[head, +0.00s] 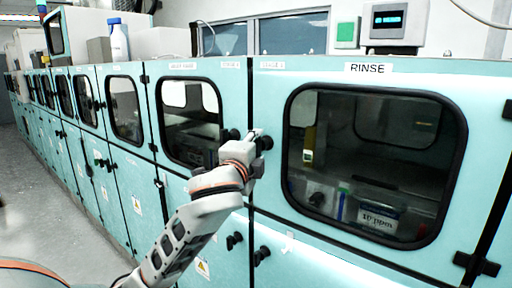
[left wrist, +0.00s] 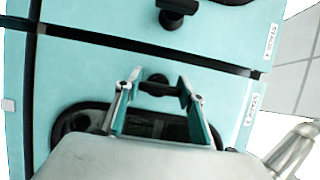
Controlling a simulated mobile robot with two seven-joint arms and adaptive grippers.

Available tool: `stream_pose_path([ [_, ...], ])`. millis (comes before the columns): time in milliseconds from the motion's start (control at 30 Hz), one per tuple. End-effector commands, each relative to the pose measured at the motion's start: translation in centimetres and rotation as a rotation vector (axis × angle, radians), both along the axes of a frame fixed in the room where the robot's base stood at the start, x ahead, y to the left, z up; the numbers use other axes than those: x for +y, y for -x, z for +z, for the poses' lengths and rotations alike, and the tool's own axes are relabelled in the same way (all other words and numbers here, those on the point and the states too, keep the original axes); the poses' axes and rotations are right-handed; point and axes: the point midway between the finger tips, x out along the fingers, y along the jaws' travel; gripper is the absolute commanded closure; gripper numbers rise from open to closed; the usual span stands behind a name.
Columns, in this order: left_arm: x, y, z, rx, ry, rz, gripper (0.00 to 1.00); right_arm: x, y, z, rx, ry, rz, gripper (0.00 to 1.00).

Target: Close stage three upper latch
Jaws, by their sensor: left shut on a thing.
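The teal stage three door (head: 221,83) has a dark window and a black upper latch (head: 231,134) at its right edge. In the left wrist view this black latch (left wrist: 156,86) sits between the two fingers of my left gripper (left wrist: 160,80), beside the stage 3 label. The gripper also shows in the head view (head: 254,133), at the seam between the two doors. It is shut on the latch. The latch's exact angle is hard to tell, as the gripper partly hides it. My right gripper is not in view.
The adjoining stage 4 door, marked RINSE (head: 368,68), has its own black latch (head: 265,142) close to my gripper. Lower latches (head: 262,255) sit below. More teal cabinets run back to the left. The grey floor (head: 40,190) at left is clear.

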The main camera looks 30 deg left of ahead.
Motion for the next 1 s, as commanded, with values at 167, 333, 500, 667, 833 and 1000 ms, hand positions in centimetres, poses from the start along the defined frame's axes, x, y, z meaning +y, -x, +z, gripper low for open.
stream_pose_path([
  [167,0.0,-0.02,-0.05,0.002,0.011,0.0,0.82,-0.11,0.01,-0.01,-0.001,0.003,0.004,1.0],
  [333,-0.01,-0.03,-0.05,0.002,0.011,0.0,0.82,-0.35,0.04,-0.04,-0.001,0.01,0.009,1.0],
  [500,-0.02,-0.03,-0.04,0.001,0.011,0.0,0.45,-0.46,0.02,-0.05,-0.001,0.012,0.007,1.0],
  [667,-0.02,-0.02,-0.02,0.001,0.01,0.0,0.43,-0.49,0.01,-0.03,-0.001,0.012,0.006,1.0],
  [833,-0.02,-0.01,0.0,0.0,0.009,0.0,0.43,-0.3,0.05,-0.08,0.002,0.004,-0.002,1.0],
  [1000,-0.01,0.0,0.01,0.001,0.008,0.0,0.43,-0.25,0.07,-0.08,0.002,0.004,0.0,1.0],
])
